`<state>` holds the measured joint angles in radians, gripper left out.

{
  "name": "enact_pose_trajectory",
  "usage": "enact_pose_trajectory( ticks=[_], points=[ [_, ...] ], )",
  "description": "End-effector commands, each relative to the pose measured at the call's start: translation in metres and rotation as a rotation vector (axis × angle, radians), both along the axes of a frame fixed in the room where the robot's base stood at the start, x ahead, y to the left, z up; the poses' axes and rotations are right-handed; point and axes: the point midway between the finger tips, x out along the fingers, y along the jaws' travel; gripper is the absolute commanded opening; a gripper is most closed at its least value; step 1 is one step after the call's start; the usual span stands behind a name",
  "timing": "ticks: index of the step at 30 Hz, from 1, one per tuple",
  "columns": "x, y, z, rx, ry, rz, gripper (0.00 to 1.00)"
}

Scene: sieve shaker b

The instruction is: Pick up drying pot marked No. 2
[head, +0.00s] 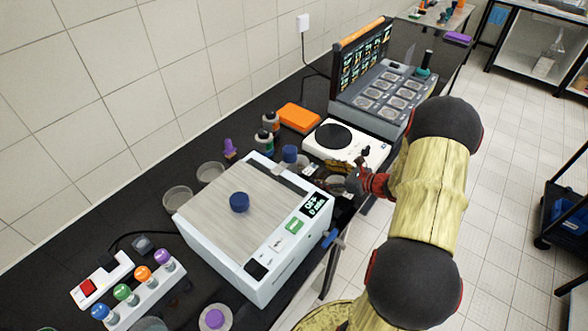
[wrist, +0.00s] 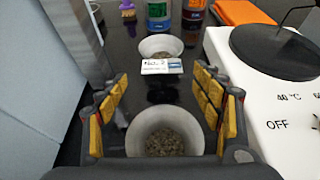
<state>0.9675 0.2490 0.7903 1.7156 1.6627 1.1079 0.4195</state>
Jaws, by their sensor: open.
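A small pale round pot (wrist: 133,133) with grey-brown grains in it sits between the fingers of my open gripper (wrist: 160,88) in the wrist view. I cannot see the fingers touching it. A second such pot (wrist: 143,46) stands farther ahead. A white card marked No. 2 (wrist: 161,66) lies between the two pots, close against the near side of the farther one. In the head view my gripper (head: 352,180) is low over the black bench between the white machine and the hot plate, and partly hides the pots there.
The white hot plate (wrist: 250,105) stands close on the right of my gripper. The machine's pale side wall (wrist: 30,60) is on the left.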

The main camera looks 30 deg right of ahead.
Motion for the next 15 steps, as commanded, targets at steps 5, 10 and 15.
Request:
enact_pose_trajectory(
  ticks=[5,10,15],
  points=[
    [0.015,0.005,-0.006,-0.001,0.000,0.002,0.67],
    [0.026,0.008,-0.010,-0.001,0.000,0.000,0.67],
    [0.045,0.014,-0.014,-0.002,-0.001,0.003,0.67]
  ],
)
